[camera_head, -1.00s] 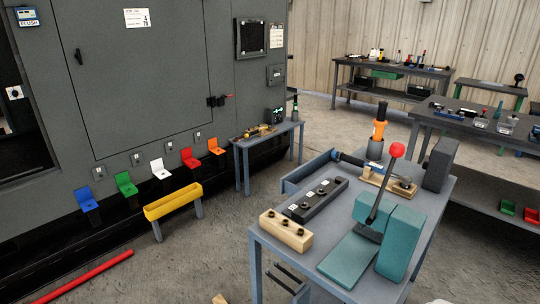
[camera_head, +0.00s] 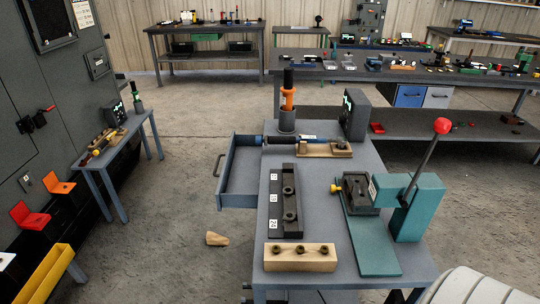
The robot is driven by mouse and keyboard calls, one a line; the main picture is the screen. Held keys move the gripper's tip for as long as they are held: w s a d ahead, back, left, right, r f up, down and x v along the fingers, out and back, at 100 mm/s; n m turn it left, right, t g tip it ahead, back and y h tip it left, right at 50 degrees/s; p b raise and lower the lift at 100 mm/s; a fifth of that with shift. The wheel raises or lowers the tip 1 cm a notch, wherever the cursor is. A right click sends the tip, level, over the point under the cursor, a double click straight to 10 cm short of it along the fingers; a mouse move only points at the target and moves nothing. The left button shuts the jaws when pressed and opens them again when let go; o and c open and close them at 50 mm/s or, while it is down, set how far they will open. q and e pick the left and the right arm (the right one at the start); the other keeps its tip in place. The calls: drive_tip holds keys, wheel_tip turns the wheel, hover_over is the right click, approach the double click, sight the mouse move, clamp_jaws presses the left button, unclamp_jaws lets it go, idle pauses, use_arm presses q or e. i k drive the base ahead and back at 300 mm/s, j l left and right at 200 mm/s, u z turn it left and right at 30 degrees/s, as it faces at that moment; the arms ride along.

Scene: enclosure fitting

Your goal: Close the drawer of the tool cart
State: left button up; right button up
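The tool cart (camera_head: 338,146) is a grey-blue table in the middle of the head view. Its drawer (camera_head: 239,173) is pulled out to the left side of the cart, and the part of it that shows looks empty. A dark handle (camera_head: 219,165) sits on the drawer's outer left face. Neither gripper can be made out in the head view. A white rounded part at the bottom right corner looks like part of my own body.
On the cart stand a teal press (camera_head: 419,205) with a red-knobbed lever, a black block (camera_head: 285,200), a wooden block (camera_head: 300,257) and an orange-handled tool (camera_head: 288,100). A wood piece (camera_head: 217,239) lies on the floor. Floor left of the drawer is clear.

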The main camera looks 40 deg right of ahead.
sight(237, 187)
drive_tip(key=i+j+z, duration=0.2)
drive_tip(key=j+z, duration=0.2)
drive_tip(key=i+j+z, duration=0.15)
drive_tip(key=j+z, duration=0.3)
drive_tip(key=j, duration=0.15)
drive_tip(key=j+z, duration=0.8)
drive_tip(key=j, duration=0.3)
